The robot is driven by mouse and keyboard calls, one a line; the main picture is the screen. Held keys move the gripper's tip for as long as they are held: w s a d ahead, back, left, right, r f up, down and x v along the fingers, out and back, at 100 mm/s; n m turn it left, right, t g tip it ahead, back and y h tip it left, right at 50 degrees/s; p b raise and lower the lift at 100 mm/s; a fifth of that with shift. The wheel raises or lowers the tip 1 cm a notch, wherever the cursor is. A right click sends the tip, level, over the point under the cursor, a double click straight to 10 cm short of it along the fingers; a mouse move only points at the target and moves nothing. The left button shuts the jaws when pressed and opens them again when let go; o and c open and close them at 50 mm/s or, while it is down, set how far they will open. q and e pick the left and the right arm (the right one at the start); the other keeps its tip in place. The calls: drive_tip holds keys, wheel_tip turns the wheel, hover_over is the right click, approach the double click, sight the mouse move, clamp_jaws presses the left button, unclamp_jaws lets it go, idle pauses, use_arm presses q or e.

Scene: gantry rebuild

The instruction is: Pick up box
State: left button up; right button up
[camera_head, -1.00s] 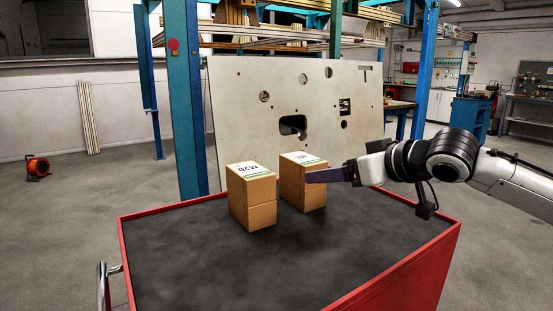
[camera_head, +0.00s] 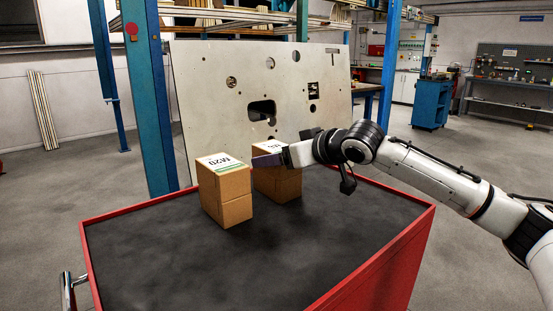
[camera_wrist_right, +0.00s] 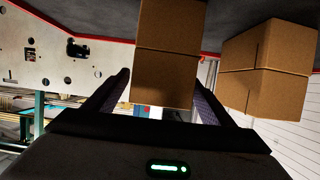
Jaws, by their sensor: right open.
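Two brown cardboard boxes, each with a seam across the middle, stand upright on the cart top. The nearer box (camera_head: 225,200), labelled M20, is at left; the farther box (camera_head: 283,187) stands just behind it to the right. My right gripper (camera_head: 266,161) comes in from the right at the farther box's top and partly hides its label. In the wrist view my right gripper (camera_wrist_right: 160,92) is open, a finger on each side of the farther box (camera_wrist_right: 168,75); contact cannot be told. The M20 box (camera_wrist_right: 268,75) is to its right. My left gripper is not in view.
The boxes stand on a red cart with a dark top (camera_head: 180,262); its front and right are clear. A pale panel with holes (camera_head: 215,115) leans behind, beside a blue post (camera_head: 148,100). A blue cabinet (camera_head: 432,103) stands farther back at right.

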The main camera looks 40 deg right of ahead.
drive_tip(key=shift+w+f, duration=0.2)
drive_tip(key=shift+w, duration=0.4)
drive_tip(key=c, duration=1.4)
drive_tip(key=shift+r, duration=0.15)
drive_tip(key=shift+c, duration=0.6)
